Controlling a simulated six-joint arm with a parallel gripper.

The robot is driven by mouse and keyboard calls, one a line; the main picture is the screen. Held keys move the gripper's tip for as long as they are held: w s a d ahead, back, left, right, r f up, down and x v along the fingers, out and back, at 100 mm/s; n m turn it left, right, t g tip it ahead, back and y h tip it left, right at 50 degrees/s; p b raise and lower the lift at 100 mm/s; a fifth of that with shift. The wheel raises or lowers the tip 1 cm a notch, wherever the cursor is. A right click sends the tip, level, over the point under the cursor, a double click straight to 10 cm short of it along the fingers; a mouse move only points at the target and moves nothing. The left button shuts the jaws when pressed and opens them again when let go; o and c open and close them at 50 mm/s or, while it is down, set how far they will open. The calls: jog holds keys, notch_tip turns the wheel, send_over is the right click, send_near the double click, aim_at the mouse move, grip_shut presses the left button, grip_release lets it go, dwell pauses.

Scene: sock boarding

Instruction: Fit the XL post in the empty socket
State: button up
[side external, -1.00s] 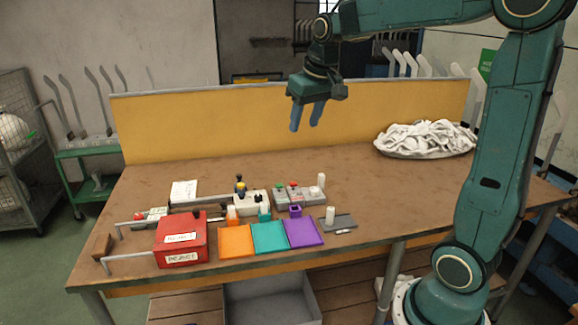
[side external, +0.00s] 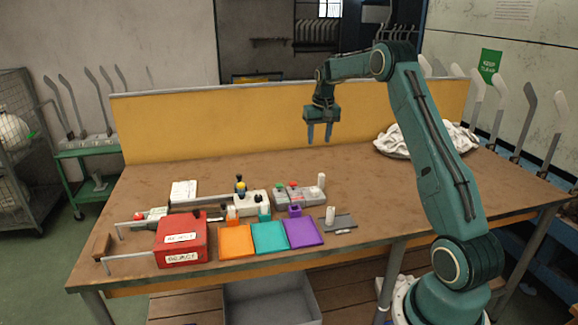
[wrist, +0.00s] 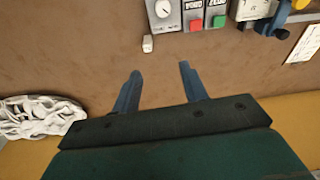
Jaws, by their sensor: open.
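My gripper (side external: 320,140) hangs over the back part of the table with its fingers pointing down, open and empty. In the wrist view its two fingers (wrist: 158,82) are spread, with bare table between them. A white upright post (side external: 321,182) stands at the right end of the grey control box; a white post also shows in the wrist view (wrist: 148,44), ahead of the fingers. I cannot read which post is XL.
Orange (side external: 237,241), teal (side external: 270,237) and purple (side external: 303,232) trays lie along the front. A red reject box (side external: 181,238) is at left. The grey control box (side external: 284,197) has red and green buttons. White cloth (side external: 400,142) is piled at back right. The table's right side is clear.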

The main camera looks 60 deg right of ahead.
jog(key=d+f, duration=0.4)
send_over(322, 175)
jog(key=shift+m, duration=0.3)
jog(key=shift+s+a+f, duration=0.15)
jog(key=shift+f, duration=1.95)
jog(key=shift+s+a+f, duration=0.1)
jog(key=shift+a+f, duration=0.05)
jog(key=shift+f, duration=1.9)
jog(key=shift+f, duration=0.1)
jog(key=shift+w+d+f, duration=0.15)
jog(key=shift+f, duration=1.1)
jog(key=shift+w+d+f, duration=0.15)
jog(key=shift+f, duration=1.05)
grip_shut()
